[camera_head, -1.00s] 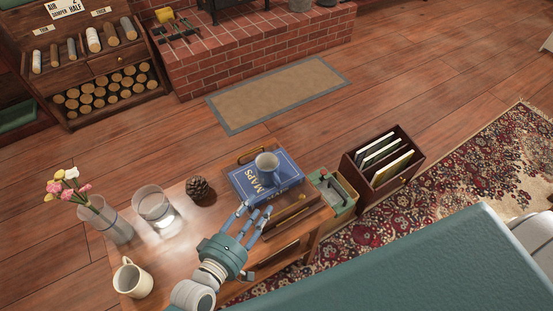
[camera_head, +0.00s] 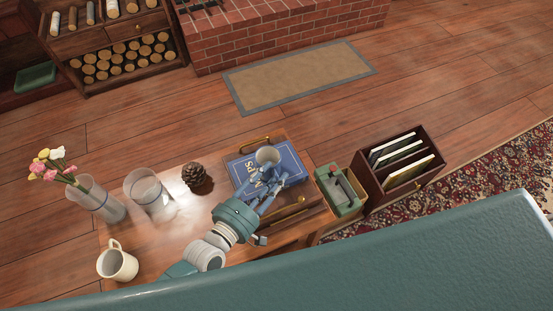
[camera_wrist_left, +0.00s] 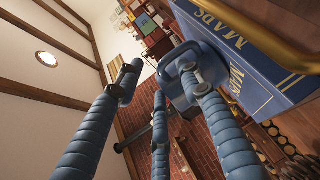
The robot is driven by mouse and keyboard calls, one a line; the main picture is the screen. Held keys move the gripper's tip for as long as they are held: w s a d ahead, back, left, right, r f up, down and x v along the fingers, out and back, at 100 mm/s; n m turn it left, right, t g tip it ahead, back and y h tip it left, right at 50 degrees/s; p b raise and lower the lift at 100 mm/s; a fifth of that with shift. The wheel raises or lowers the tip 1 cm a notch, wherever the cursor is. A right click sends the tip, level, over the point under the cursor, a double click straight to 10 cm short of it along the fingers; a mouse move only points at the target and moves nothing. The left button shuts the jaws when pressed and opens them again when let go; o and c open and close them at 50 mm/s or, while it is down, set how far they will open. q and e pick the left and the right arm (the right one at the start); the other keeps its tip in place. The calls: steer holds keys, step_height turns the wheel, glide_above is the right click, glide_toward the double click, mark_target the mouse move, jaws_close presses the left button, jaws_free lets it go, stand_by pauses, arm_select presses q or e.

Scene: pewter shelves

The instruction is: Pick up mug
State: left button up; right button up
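A small blue-grey mug (camera_head: 267,155) stands upright on a blue book marked MAPS (camera_head: 291,160), on the wooden table. My left gripper (camera_head: 271,181) has long blue fingers, spread apart at the near side of the mug. In the left wrist view the mug (camera_wrist_left: 184,72) is ahead of the fingers, with one finger crossing in front of its right part. Whether any finger touches it I cannot tell. My right gripper is out of view.
A flower vase (camera_head: 96,199), a glass (camera_head: 148,191) and a pinecone (camera_head: 195,175) stand left of the book. A green box (camera_head: 340,197) and a dark file holder (camera_head: 403,173) are to the right. A teal surface (camera_head: 380,260) fills the near foreground.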

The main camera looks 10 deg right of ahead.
arm_select(q)
steer(key=shift+x, duration=0.85)
steer(key=shift+s+a, duration=0.15)
steer(key=shift+s, duration=0.1)
steer(key=shift+s+a+r, duration=0.15)
steer(key=shift+a, duration=0.1)
steer(key=c, duration=0.4)
jaws_close()
